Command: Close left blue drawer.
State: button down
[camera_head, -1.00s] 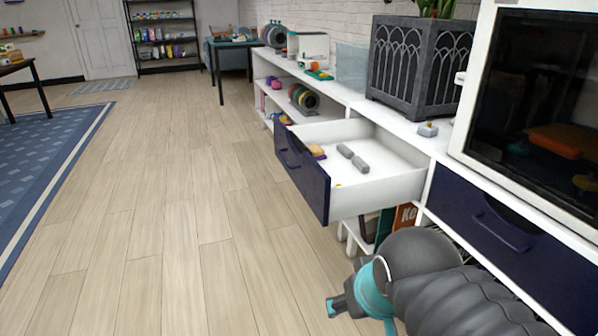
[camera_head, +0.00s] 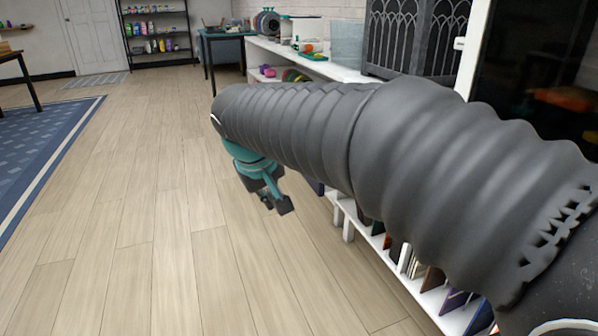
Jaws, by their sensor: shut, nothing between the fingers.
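The left blue drawer (camera_head: 316,187) is almost wholly hidden behind my arm. Only a small dark blue patch of its front shows below the arm, so I cannot tell how far out it stands. My gripper (camera_head: 276,205), teal with dark fingers, is shut and empty. It points down over the floor, to the left of the blue patch. I cannot tell whether it touches the drawer. The drawer's inside and handle are hidden.
The white cabinet's lower shelf (camera_head: 437,297) holds several upright books on the right. A dark lattice planter (camera_head: 408,42) and a black-fronted machine (camera_head: 540,80) stand on top. The wooden floor (camera_head: 150,220) to the left is clear. A blue rug (camera_head: 45,150) lies far left.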

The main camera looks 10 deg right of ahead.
jog(key=w+d+r+m+h, duration=0.25)
jog(key=w+r, duration=0.35)
jog(key=r, duration=0.3)
jog(key=w+d+f+b, duration=0.1)
jog(key=w+d+f, duration=0.3)
jog(key=d+f, duration=0.3)
jog(key=shift+w+d+f+m+t+b, duration=0.15)
jog(key=shift+w+f+m+t+b, duration=0.25)
jog(key=shift+f, duration=0.2)
jog(key=shift+d, duration=0.1)
